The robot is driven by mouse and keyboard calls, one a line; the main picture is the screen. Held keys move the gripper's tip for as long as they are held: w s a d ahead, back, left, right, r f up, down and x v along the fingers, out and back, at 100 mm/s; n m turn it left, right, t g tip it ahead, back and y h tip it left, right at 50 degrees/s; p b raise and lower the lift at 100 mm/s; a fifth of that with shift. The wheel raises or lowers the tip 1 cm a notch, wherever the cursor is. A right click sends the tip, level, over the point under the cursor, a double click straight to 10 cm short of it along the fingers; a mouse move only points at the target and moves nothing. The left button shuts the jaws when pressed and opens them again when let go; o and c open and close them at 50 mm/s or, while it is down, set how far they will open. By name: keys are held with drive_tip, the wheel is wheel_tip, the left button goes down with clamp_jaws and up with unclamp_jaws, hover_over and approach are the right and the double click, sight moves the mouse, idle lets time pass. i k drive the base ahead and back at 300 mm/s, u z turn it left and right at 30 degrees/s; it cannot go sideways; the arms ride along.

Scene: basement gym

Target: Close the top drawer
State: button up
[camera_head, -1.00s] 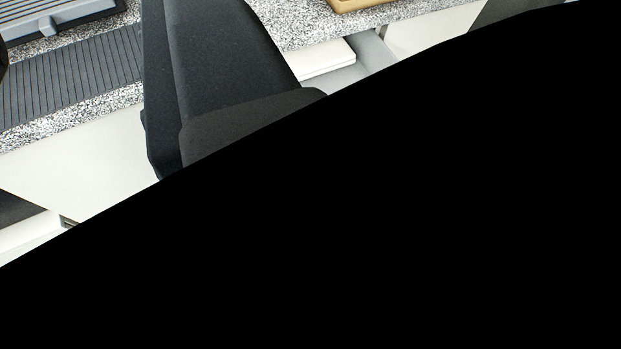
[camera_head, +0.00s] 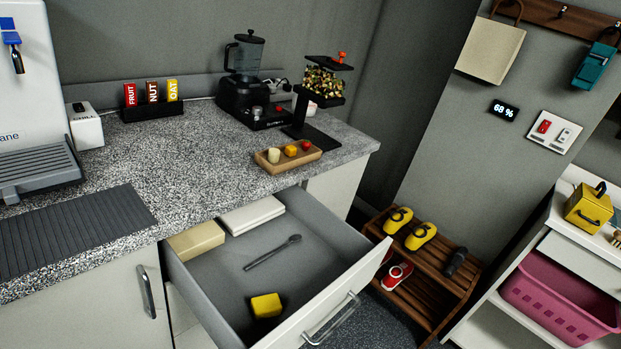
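The top drawer (camera_head: 228,284) stands pulled well out from under the speckled counter (camera_head: 200,176). Its white front (camera_head: 345,287) faces the lower right and carries a metal bar handle (camera_head: 332,318). Inside lie a dark spoon (camera_head: 272,252), a yellow block (camera_head: 266,305), a white flat box (camera_head: 252,214) and a tan box (camera_head: 195,240). My gripper does not show in the view now.
On the counter stand a blender (camera_head: 243,75), a wooden tray (camera_head: 268,163) with small round items, a bar rack (camera_head: 152,109) and a ribbed mat (camera_head: 70,232). A wooden shoe rack (camera_head: 450,275) is close right of the drawer. A white shelf with a pink basket (camera_head: 556,300) stands farther right.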

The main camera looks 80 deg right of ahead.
sight(313, 278)
drive_tip(key=z, duration=0.15)
drive_tip(key=k, duration=0.85)
drive_tip(key=z, duration=1.1)
